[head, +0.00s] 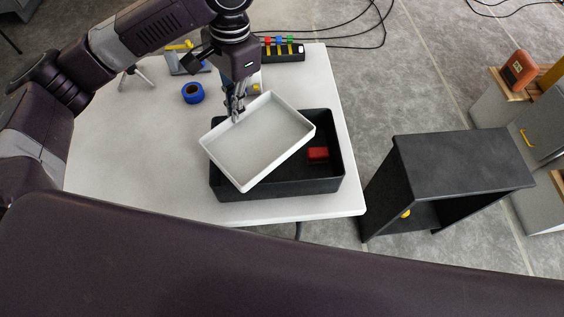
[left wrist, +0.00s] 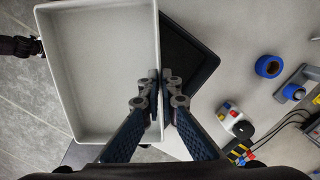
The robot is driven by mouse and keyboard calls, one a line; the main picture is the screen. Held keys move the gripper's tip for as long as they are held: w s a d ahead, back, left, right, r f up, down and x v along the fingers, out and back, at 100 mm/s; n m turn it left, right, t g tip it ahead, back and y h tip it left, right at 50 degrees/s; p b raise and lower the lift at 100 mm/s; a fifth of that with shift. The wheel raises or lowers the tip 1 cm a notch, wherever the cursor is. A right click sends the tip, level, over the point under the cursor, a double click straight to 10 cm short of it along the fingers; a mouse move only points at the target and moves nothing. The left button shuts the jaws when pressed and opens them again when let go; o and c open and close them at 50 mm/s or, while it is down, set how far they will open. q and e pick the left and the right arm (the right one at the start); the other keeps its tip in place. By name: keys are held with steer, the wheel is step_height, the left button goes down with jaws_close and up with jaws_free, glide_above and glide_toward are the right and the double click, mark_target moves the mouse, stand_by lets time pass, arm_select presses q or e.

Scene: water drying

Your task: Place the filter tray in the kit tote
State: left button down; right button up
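The filter tray is a shallow white rectangular tray (head: 262,142); it also shows in the left wrist view (left wrist: 105,72). My left gripper (head: 237,114) is shut on the tray's wall, with one finger on each side of it in the left wrist view (left wrist: 162,88). The tray is turned at an angle over the black kit tote (head: 285,188), hiding much of its inside. The tote stands on the table and shows partly beside the tray in the left wrist view (left wrist: 190,58). Whether tray and tote touch is unclear. My right gripper is not seen.
A red block (head: 318,153) lies in the tote's right part. A blue tape roll (head: 193,93), a grey stand (head: 187,65) and a black rack with coloured pieces (head: 284,52) are on the white table (head: 120,150). A dark open box stand (head: 450,160) is at right.

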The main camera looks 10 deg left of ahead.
arm_select(q)
steer(key=w+d+f+m, duration=0.1)
steer(key=w+f+m, duration=0.2)
steer(key=w+m, duration=0.3)
steer(key=shift+m+t, duration=0.3)
steer(key=shift+m, duration=0.5)
steer(key=f, duration=0.9)
steer(key=f+b, duration=0.1)
steer(key=f, duration=0.4)
steer(key=shift+s+f, duration=0.25)
steer(key=shift+s, duration=0.05)
steer(key=shift+d+f, duration=0.1)
steer(key=shift+f, duration=2.55)
steer(key=shift+f, duration=0.1)
steer(key=c, duration=2.2)
jaws_free()
steer(key=shift+o, duration=0.2)
